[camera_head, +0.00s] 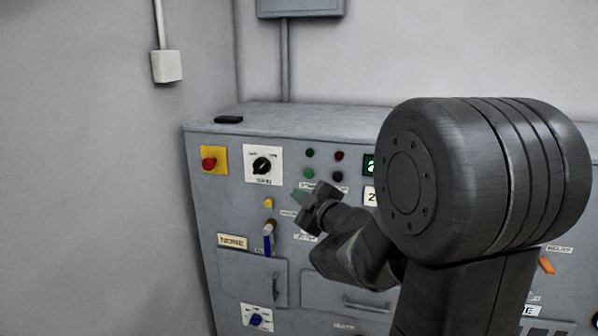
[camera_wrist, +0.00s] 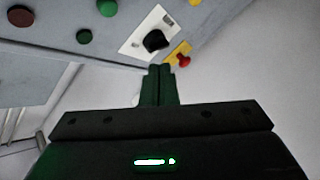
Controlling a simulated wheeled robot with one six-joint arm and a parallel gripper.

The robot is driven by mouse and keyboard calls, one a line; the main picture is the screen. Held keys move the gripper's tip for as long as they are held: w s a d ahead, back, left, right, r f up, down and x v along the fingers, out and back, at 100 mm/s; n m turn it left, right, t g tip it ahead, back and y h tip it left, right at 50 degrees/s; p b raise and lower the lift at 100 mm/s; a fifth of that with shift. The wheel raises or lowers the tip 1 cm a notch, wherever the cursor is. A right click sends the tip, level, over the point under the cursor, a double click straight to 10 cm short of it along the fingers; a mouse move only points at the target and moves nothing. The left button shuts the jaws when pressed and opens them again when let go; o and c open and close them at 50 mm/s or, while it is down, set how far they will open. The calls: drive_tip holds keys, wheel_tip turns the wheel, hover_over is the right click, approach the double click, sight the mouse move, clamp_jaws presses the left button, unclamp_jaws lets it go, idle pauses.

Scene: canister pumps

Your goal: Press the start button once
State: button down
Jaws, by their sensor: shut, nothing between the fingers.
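The panel has a green round button (camera_head: 309,173) with a small label below it that I cannot read fully; it seems to be the start button. It also shows at the top edge of the wrist view (camera_wrist: 107,7). A black button (camera_head: 337,176) sits to its right. Above them are a green round lamp (camera_head: 310,153) and a dark red one (camera_head: 339,156). My gripper (camera_head: 299,194) is shut and empty, in front of the panel just below the green button in the head view. Its fingertips (camera_wrist: 160,68) show no clear contact with anything.
Left of the buttons are a black rotary knob (camera_head: 262,165) on a white plate and a red mushroom button (camera_head: 209,163) on a yellow plate. Below are a small yellow button (camera_head: 268,203) and a blue-handled lever (camera_head: 267,240). My arm hides the panel's right part.

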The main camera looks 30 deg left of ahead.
sight(309, 174)
drive_tip(key=shift+d, duration=0.15)
drive_tip(key=shift+w+a+p, duration=0.45)
drive_tip(key=shift+w+p, duration=0.1)
drive_tip(key=shift+w, duration=0.85)
drive_tip(key=shift+w+a+p, duration=0.5)
drive_tip(key=shift+w+p, duration=0.05)
drive_tip(key=shift+w, duration=0.85)
drive_tip(key=shift+w+a+p, duration=0.45)
drive_tip(key=shift+w+p, duration=0.1)
drive_tip(key=shift+w, duration=0.85)
drive_tip(key=shift+w+a, duration=0.1)
drive_tip(key=shift+w, duration=0.3)
